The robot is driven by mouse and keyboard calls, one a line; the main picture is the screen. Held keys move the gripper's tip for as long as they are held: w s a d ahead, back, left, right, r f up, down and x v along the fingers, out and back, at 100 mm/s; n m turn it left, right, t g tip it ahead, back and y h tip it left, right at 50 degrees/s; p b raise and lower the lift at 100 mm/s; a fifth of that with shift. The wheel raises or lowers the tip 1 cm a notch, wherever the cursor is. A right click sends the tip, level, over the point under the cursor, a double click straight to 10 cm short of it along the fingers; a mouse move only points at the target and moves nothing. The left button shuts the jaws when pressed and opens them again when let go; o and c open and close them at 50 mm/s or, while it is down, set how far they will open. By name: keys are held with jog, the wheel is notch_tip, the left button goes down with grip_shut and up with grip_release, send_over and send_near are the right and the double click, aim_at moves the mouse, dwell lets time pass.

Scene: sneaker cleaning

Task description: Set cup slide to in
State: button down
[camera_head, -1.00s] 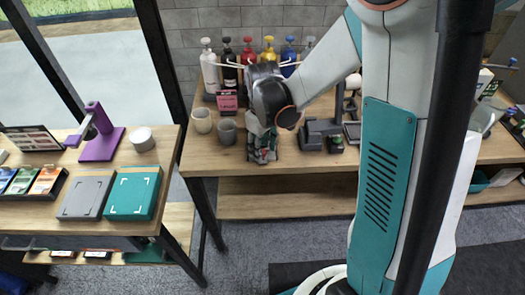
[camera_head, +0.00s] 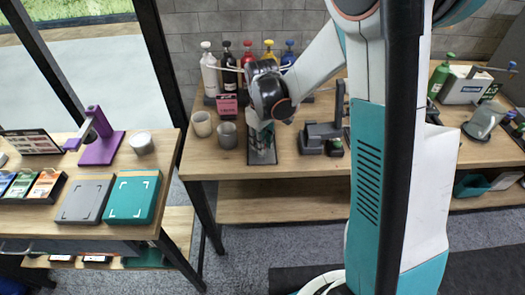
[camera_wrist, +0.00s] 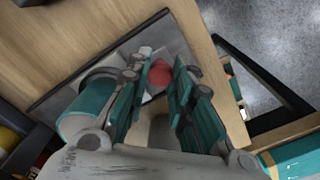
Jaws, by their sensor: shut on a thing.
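The slide unit is a flat dark-framed grey plate (camera_head: 263,157) near the front edge of the workbench. It also shows in the wrist view (camera_wrist: 60,98), with a teal cylinder (camera_wrist: 82,118) beside my fingers. A red round knob (camera_wrist: 188,74) shows between and just beyond my teal fingers. My gripper (camera_wrist: 163,72) points down over the plate and is shut on the red knob; the exact contact is partly hidden by the fingers. In the head view my gripper (camera_head: 261,138) hides most of the unit, and the knob is not visible there.
Two cups, one beige (camera_head: 201,124) and one grey (camera_head: 227,134), stand close to the left of the unit. Pump bottles (camera_head: 248,56) stand behind. A dark grey device (camera_head: 322,136) is at the right. The bench's front edge is close.

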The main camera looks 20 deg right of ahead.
jog(key=w+d, duration=0.1)
jog(key=w, duration=0.4)
jog(key=w+d, duration=0.1)
jog(key=w, duration=0.1)
jog(key=shift+w+d, duration=0.3)
jog(key=shift+w, duration=0.1)
jog(key=c, duration=1.4)
grip_release()
jog(key=shift+o, duration=0.2)
notch_tip(320, 180, up, 12)
jog(key=shift+c, duration=0.2)
